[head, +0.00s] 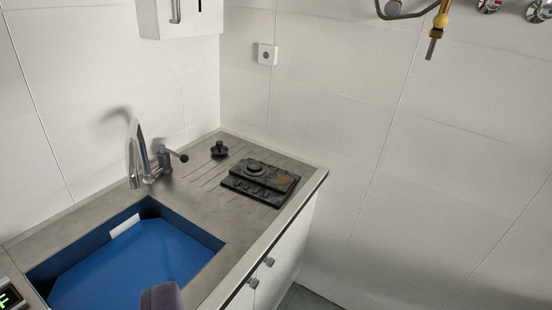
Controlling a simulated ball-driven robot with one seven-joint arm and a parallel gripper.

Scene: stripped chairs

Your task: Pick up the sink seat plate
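A black, flat, roughly rectangular part, which I take to be the seat plate (260,182), lies on the ridged drainboard to the right of the sink. It has a raised round boss and a brownish patch on top, and it looks like two stacked layers. I cannot tell whether these are one piece or two. It lies free, with nothing touching it from above. No gripper fingers show clearly. A rounded purple-grey piece (161,297) rises at the bottom edge, and I cannot tell what it belongs to.
A small black knobbed part (219,149) stands behind the plate. The sink basin (140,262) is blue inside, with a chrome tap (142,160) behind it. A white dispenser (180,18) and brass-and-chrome pipework (437,25) hang on the tiled walls. Floor shows right of the cabinet.

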